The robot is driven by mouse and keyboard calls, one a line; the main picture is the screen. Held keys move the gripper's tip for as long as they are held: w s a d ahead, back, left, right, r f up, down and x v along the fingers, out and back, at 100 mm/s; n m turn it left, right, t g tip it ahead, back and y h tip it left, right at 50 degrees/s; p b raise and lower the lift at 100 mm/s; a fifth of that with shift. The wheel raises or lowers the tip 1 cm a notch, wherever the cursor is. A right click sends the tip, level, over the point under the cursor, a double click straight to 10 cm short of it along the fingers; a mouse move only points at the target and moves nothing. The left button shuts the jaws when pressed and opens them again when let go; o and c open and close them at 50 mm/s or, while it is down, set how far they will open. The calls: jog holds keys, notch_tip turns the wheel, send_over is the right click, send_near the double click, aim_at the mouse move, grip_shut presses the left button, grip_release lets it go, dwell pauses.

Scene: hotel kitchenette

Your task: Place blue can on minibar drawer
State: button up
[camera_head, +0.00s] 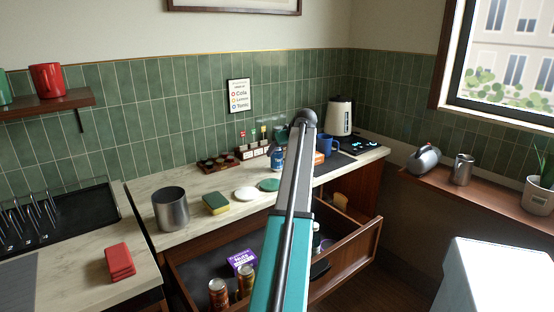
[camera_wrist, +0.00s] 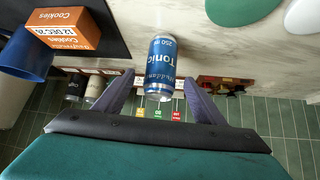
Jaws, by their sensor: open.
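The blue can (camera_head: 277,158) stands on the pale countertop, just left of my arm in the head view. In the wrist view the blue can (camera_wrist: 160,66) shows its "Tonic" label. My gripper (camera_wrist: 159,80) is open, with a finger on each side of the can and a visible gap on both sides. In the head view my arm hides the gripper. The minibar drawer (camera_head: 352,262) is pulled out below the counter. It holds two cans (camera_head: 245,280), a purple box (camera_head: 241,262) and other items, partly hidden by my arm.
An orange cookies box (camera_wrist: 68,32) and a blue mug (camera_wrist: 22,62) stand near the can. White (camera_head: 246,194) and green (camera_head: 269,185) discs, a sponge (camera_head: 216,203) and a metal canister (camera_head: 171,210) are on the counter to the left.

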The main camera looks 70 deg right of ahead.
aim_at(277, 154)
jog(key=shift+x, duration=2.3)
jog(key=shift+r, duration=0.1)
jog(key=c, duration=1.5)
jog(key=shift+o, duration=0.2)
jog(key=shift+r, duration=0.1)
jog(key=shift+r, duration=1.5)
jog(key=shift+s+a+r, duration=0.1)
jog(key=shift+a+r, duration=0.05)
jog(key=s+a+r+b, duration=0.1)
jog(key=s+a, duration=0.8)
jog(key=a, duration=0.3)
jog(key=shift+s+r, duration=0.25)
jog(key=shift+s, duration=0.15)
jog(key=shift+a, duration=0.1)
